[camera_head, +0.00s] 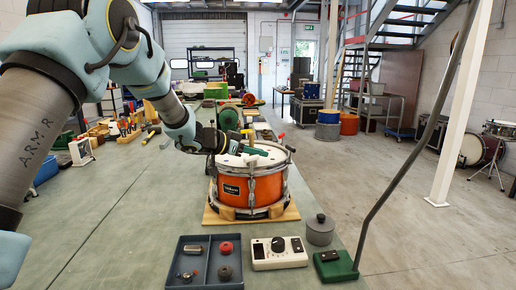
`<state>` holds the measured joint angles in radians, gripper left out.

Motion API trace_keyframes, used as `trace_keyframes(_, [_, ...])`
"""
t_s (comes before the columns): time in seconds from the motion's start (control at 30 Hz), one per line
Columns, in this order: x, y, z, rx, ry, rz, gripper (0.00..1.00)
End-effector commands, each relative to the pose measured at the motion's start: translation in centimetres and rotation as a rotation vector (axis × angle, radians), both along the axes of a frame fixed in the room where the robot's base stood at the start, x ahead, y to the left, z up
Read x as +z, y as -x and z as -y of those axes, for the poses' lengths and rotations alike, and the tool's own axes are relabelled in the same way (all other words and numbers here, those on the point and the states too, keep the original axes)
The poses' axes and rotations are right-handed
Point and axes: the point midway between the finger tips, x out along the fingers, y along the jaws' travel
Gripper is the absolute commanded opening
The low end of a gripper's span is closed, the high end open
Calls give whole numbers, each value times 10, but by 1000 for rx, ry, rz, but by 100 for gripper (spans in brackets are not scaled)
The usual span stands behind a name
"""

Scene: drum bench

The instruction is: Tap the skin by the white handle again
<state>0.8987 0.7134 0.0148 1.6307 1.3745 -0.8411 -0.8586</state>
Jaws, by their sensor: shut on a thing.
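An orange drum (248,190) with a pale skin (268,158) and metal fittings stands on a wooden base on the bench. My gripper (236,148) reaches over the skin from the left. It is shut on a small dark green tool (254,152), low over the skin; I cannot tell whether the tool touches it.
In front of the drum are a blue-grey tray (184,279) with small parts, a white meter box (279,260), a grey lidded pot (320,232) and a green block (335,268). A thin dark pole (412,160) rises at the right.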

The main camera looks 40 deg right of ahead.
Motion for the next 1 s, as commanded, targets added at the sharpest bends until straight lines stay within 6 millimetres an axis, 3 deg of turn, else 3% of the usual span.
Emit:
trace_keyframes(0.17, [11,0,-1,1,-5,1,0])
trace_keyframes(0.5, [53,0,-1,1,-5,1,0])
trace_keyframes(0.83, [51,0,-1,1,-5,1,0])
trace_keyframes(1.0, [65,-1,-3,7,-4,2,0])
